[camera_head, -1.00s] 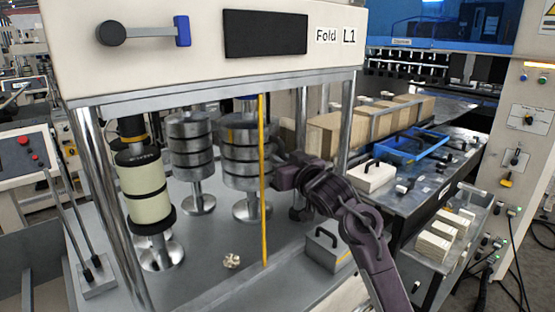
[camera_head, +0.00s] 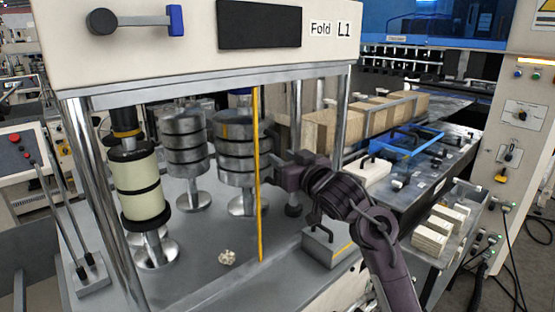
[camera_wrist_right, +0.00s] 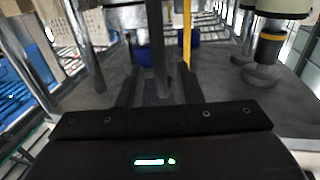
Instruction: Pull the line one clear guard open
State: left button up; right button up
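On the machine marked "Fold L1" (camera_head: 334,28), the line one clear guard shows mainly as an upright yellow edge strip (camera_head: 260,225); its clear pane can hardly be made out. The strip also shows in the right wrist view (camera_wrist_right: 187,38). My right gripper (camera_head: 272,178) is just right of the strip at mid height. In the wrist view its two dark fingers (camera_wrist_right: 158,88) stand apart, with a steel post beyond the gap. The strip lines up with the right finger's tip; I cannot tell whether they touch. My left gripper is out of view.
Behind the guard stand stacked metal rollers (camera_head: 245,150) and a cream roll (camera_head: 143,190). A crumpled scrap (camera_head: 227,257) lies on the deck. A grey handled block (camera_head: 325,245) sits below my right arm. Right of it is a table with a blue tray (camera_head: 415,143).

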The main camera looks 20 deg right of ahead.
jog(key=s, duration=0.4)
jog(key=shift+d+b, duration=0.35)
jog(key=shift+d, duration=0.05)
